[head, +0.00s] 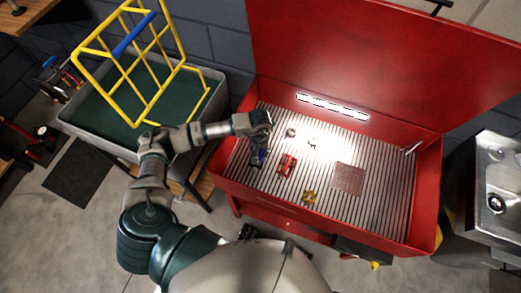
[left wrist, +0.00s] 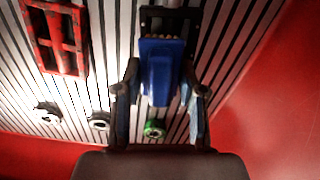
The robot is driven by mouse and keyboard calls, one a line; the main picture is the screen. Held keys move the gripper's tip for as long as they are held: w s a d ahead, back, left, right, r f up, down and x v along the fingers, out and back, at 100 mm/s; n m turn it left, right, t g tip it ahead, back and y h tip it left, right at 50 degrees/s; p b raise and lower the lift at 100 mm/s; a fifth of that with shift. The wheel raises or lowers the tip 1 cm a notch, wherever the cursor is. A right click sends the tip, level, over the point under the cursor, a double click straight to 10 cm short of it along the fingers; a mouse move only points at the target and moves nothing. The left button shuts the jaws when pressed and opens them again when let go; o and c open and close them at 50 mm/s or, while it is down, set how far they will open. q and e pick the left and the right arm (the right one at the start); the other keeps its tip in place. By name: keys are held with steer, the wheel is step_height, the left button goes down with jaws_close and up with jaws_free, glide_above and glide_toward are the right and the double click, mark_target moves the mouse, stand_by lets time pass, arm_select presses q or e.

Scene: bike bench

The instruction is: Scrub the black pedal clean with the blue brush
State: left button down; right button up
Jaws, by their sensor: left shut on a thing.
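My left gripper (head: 263,138) reaches over the left end of the red wash basin. In the left wrist view its two fingers (left wrist: 160,100) are shut on the blue brush (left wrist: 160,68), one on each side of the handle. The brush also shows below the gripper in the head view (head: 258,156). Its tan bristles are at the far end, by the black pedal (left wrist: 173,14). The brush overlaps the pedal's near side; I cannot tell whether the bristles touch it. The pedal lies on the ribbed floor, partly hidden. My right gripper is not in view.
A red pedal (head: 287,165), a yellow pedal (head: 309,197) and a brown square mat (head: 348,179) lie in the red basin (head: 436,205). Small rings, one green (left wrist: 154,129), lie near the back wall. A grey tub with a yellow frame (head: 110,60) stands left.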

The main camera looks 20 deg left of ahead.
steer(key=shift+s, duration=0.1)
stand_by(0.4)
arm_select(q)
steer(key=shift+s+p, duration=0.5)
steer(key=shift+s, duration=1.5)
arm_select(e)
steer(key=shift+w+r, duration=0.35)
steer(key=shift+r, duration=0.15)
arm_select(q)
steer(key=shift+w, duration=0.15)
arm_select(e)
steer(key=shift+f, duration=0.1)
arm_select(q)
steer(key=shift+w+f+b, duration=0.15)
steer(key=shift+w+b, duration=0.7)
steer(key=shift+w, duration=0.2)
steer(key=shift+w+b, duration=0.35)
steer(key=shift+w, duration=0.45)
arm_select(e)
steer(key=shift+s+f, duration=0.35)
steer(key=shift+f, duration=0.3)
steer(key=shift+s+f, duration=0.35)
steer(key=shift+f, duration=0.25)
arm_select(q)
steer(key=shift+s+p, duration=0.4)
steer(key=shift+s, duration=1.65)
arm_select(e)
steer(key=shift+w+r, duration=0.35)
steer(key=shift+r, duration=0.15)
